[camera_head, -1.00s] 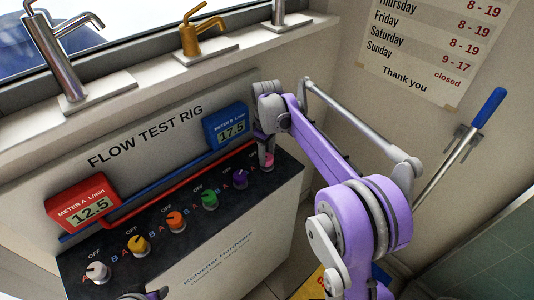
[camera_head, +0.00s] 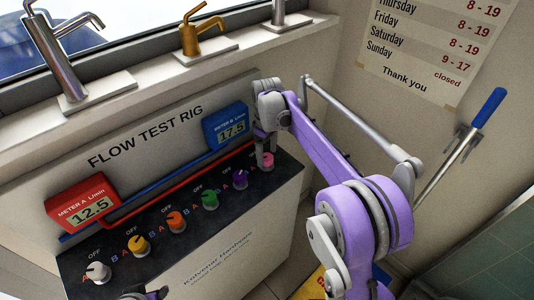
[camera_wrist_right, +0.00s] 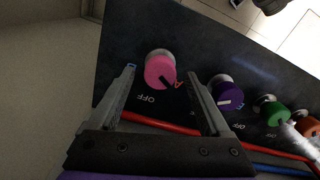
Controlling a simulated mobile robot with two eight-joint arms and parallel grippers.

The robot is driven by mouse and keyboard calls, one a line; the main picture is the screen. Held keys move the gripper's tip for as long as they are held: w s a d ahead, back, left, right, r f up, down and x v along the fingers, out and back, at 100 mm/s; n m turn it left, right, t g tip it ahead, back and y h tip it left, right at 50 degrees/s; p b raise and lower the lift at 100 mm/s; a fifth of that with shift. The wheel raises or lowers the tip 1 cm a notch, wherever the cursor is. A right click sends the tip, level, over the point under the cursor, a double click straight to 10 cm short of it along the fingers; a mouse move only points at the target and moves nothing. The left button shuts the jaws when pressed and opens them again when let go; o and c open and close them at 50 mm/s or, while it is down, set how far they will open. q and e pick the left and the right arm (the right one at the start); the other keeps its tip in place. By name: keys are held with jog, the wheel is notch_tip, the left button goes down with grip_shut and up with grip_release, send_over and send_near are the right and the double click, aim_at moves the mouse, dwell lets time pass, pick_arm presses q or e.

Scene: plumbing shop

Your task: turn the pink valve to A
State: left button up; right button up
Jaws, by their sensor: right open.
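The pink valve (camera_head: 267,160) is the knob at the far right end of the black panel top in the head view. In the right wrist view, the pink valve (camera_wrist_right: 159,69) shows a black mark on its face slanting to the lower right, toward a red letter A beside it; OFF is printed below it. My right gripper (camera_head: 262,142) is just above and behind the pink valve, open and empty. In the wrist view its two fingers frame the knob, apart from it. Only a bit of my left gripper (camera_head: 146,294) shows at the bottom edge; its jaws are unclear.
The purple knob (camera_wrist_right: 226,91) is the pink valve's neighbour, with green (camera_head: 210,201), orange, yellow and white knobs (camera_head: 98,271) further along. Red and blue pipes run behind them. The red meter (camera_head: 82,206) reads 12.5, the blue meter (camera_head: 227,127) 17.5.

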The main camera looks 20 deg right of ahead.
aim_at(267, 157)
notch_tip(267, 157, up, 10)
jog(key=shift+p, duration=0.4)
jog(key=shift+r, duration=0.1)
